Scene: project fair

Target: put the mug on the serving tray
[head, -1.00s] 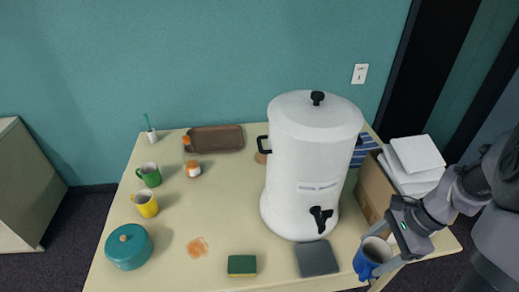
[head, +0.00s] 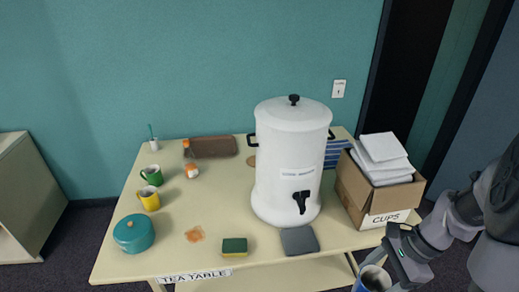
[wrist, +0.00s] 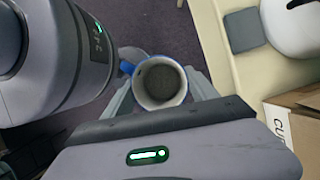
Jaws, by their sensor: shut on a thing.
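The blue mug (head: 371,280) is held by my gripper (head: 384,268) at the lower right of the head view, in front of the table's right front edge. In the wrist view the mug (wrist: 135,68) shows from above, upright, with a pale rim and a dark inside, between the two fingers of my gripper (wrist: 162,88). Carpet shows around it. The bottom of the mug is cut off in the head view.

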